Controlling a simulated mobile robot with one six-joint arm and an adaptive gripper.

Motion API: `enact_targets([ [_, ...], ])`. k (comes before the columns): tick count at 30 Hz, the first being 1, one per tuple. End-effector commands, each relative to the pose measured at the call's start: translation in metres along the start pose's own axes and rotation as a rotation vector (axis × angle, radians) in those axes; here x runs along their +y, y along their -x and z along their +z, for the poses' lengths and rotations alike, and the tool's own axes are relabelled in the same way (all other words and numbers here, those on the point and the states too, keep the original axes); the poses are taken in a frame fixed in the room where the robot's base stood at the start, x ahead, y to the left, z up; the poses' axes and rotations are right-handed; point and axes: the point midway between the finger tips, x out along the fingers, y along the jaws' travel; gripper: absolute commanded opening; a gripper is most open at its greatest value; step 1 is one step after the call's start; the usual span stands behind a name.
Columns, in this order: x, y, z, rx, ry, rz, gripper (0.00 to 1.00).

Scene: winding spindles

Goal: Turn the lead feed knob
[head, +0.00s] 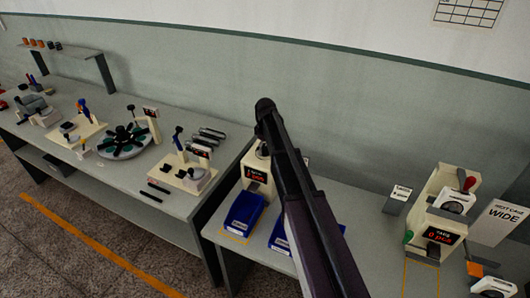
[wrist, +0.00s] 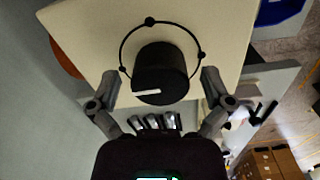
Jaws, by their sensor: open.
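The lead feed knob (wrist: 160,72) is a round black knob with a white pointer line, in the wrist view. It sits on a cream panel (wrist: 92,42) inside a thin black ring marked with several dots. The pointer line lies near the knob's lower edge, almost level. My gripper (wrist: 160,79) is open, with one finger to the left of the knob and one to the right. Gaps show on both sides; I cannot tell how deep the fingertips reach. In the head view my dark arm hides the gripper and the knob.
In the head view a cream machine with a red display (head: 258,176) stands partly behind my arm, with a blue tray (head: 244,211) before it. Another cream machine (head: 440,205) stands at right. The left bench (head: 120,180) holds several spindle devices.

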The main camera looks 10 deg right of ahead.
Motion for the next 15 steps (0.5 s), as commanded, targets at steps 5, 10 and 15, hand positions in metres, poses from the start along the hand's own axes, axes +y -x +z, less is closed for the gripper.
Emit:
enact_targets([
  [5,0.0,-0.0023,0.0,0.0,0.0,0.0,1.0],
  [10,-0.0001,-0.002,0.0,0.0,0.0,0.0,1.0],
  [15,-0.0001,-0.002,-0.0001,0.0,0.0,0.0,0.7],
])
